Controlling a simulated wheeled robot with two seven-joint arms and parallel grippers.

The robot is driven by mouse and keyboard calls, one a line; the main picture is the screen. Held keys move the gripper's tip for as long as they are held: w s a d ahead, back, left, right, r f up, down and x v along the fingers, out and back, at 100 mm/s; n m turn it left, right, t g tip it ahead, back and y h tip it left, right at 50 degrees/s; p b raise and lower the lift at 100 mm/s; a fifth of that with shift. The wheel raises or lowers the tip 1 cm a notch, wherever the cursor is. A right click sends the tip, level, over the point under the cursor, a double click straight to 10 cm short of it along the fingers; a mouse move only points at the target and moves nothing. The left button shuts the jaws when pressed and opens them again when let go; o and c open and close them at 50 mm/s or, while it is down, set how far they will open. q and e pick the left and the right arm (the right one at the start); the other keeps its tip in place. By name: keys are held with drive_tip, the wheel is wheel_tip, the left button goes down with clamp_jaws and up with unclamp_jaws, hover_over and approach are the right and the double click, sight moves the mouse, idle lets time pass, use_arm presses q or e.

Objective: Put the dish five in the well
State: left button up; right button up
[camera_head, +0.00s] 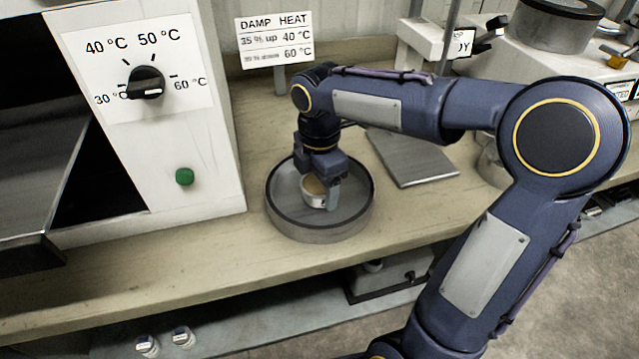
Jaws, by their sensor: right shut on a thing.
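My right gripper (322,187) points down over a round grey dish-shaped well (283,217) with a dark rim on the bench. It is shut on a small white dish (311,200) with tan contents, the only small dish I can make out. The dish is inside the well's rim, right of its middle; I cannot tell whether it touches the well's floor. Its number is not readable. The gripper hides part of the dish. My left gripper is not in view.
A white panel with a temperature dial (146,83) and a green button (184,176) stands at left. A DAMP/HEAT sign (276,42) stands behind the well. A flat grey plate (412,157) lies to the right. Two small jars (147,345) sit on a lower shelf.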

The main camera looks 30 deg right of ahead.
sight(319, 183)
drive_tip(key=shift+f, duration=0.1)
drive_tip(key=o, duration=1.1)
drive_tip(key=shift+c, duration=0.2)
wheel_tip(319, 183, up, 11)
drive_tip(key=p, duration=0.3)
drive_tip(key=s+a+f+m+t+y, duration=0.1)
drive_tip(key=s+f+m+t, duration=0.1)
drive_tip(key=s+m, duration=0.3)
drive_tip(key=s+a+f+m+t+y, duration=0.1)
drive_tip(key=s+f+m, duration=0.3)
drive_tip(key=s+m, duration=0.2)
drive_tip(key=s+a+f+m+t+y, duration=0.1)
drive_tip(key=s+a+f+m+t, duration=0.1)
drive_tip(key=s+m, duration=0.4)
drive_tip(key=shift+f+m+t+y, duration=0.2)
drive_tip(key=shift+f+m, duration=0.15)
drive_tip(key=shift+m, duration=0.4)
drive_tip(key=shift+f+m+t+y, duration=0.1)
drive_tip(key=shift+f+m+y, duration=0.15)
drive_tip(key=shift+m, duration=0.5)
